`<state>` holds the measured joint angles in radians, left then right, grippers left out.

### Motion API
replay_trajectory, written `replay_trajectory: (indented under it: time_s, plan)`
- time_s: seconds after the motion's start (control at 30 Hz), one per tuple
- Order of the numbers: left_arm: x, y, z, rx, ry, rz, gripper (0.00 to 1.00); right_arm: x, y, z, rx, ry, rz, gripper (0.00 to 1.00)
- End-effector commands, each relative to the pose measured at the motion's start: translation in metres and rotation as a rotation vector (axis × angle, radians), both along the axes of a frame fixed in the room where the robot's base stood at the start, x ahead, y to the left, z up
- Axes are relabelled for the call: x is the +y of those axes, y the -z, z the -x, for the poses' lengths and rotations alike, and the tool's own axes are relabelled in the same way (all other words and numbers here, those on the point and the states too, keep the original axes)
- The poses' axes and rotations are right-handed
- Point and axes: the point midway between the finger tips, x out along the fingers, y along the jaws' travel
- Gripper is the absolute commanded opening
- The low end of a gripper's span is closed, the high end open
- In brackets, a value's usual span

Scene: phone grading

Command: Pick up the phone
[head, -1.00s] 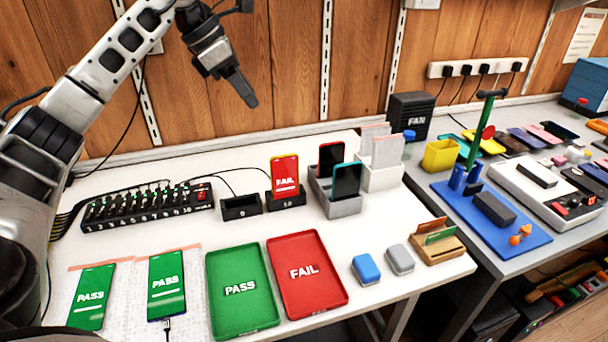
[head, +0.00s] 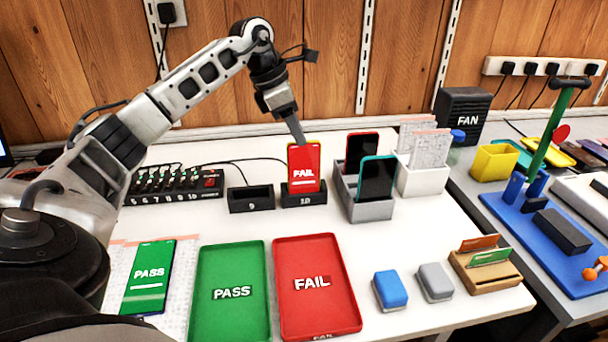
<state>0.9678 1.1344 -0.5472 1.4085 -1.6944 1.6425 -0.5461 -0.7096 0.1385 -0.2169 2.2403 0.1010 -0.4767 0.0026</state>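A phone with a red FAIL screen (head: 304,169) stands upright in the black dock marked 10 (head: 303,197). My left gripper (head: 298,132) points down at the phone's top edge, just above or behind it. I cannot tell whether it touches the phone, or whether its fingers are apart. A phone with a green PASS screen (head: 148,277) lies on bubble wrap at the front left. Two dark-screened phones, one red-edged (head: 361,151) and one teal-edged (head: 377,181), stand in a grey holder (head: 371,210). My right gripper is out of view.
The green PASS tray (head: 232,318) and red FAIL tray (head: 318,315) lie empty in front of the docks. Dock 9 (head: 250,199) is empty beside dock 10. Blue (head: 390,289) and grey (head: 435,282) blocks and a wooden card holder (head: 486,277) sit front right.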

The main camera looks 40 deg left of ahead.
Motion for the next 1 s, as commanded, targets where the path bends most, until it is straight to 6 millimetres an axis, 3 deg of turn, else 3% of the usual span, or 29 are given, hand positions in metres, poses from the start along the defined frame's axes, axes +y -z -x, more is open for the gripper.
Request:
replay_trajectory:
  time_s: [0.23,0.5,0.83,0.97,1.0]
  plan:
    - [-0.004,0.019,-0.003,0.002,0.001,0.001,0.36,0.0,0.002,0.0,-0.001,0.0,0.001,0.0]
    - [-0.014,0.056,-0.005,0.0,0.001,0.002,0.36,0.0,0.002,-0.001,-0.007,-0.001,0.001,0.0]
    - [-0.015,0.062,-0.008,-0.001,0.0,0.001,0.36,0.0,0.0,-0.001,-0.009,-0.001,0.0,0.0]
    - [-0.015,0.061,-0.008,-0.001,0.0,0.001,0.0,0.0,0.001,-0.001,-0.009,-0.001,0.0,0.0]
    - [-0.015,0.061,-0.008,-0.001,0.0,0.001,0.0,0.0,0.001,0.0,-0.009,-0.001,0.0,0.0]
